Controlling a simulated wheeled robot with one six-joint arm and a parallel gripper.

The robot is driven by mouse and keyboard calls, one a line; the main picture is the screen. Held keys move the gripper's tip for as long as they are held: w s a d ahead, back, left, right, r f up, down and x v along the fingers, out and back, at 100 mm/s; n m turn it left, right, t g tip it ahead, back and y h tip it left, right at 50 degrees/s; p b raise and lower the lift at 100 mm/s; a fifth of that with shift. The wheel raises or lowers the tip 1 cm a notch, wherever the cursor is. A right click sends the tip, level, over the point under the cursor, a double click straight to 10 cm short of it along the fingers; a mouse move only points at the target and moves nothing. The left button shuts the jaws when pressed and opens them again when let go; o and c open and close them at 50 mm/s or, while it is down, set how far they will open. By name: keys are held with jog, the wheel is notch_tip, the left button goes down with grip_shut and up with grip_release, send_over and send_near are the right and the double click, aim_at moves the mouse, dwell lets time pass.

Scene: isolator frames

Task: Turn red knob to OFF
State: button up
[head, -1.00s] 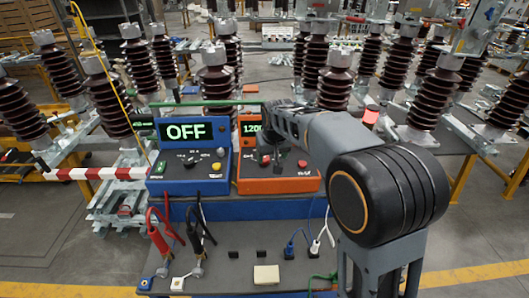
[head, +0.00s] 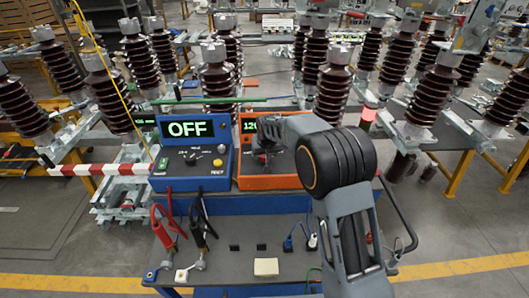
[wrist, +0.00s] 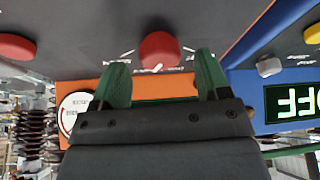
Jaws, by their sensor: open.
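In the wrist view the red knob (wrist: 158,48) stands on the dark panel of the orange device (wrist: 150,88), with a white pointer mark on its rim and label lines around it. My gripper (wrist: 161,62) is open. Its two green fingers are on either side of the knob, with a gap visible at both sides. I cannot tell whether the tips are level with the knob. In the head view my gripper (head: 266,150) is over the orange device (head: 250,183), and the knob is hidden behind it.
A blue device (head: 160,184) with a display reading OFF (head: 187,129) stands just left of the orange one. A second red round button (wrist: 14,47) is left in the wrist view. Red and black cable clamps (head: 200,220) lie on the bench in front.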

jog(key=shift+x, duration=0.9)
jog(key=shift+c, duration=0.2)
jog(key=c, duration=0.9)
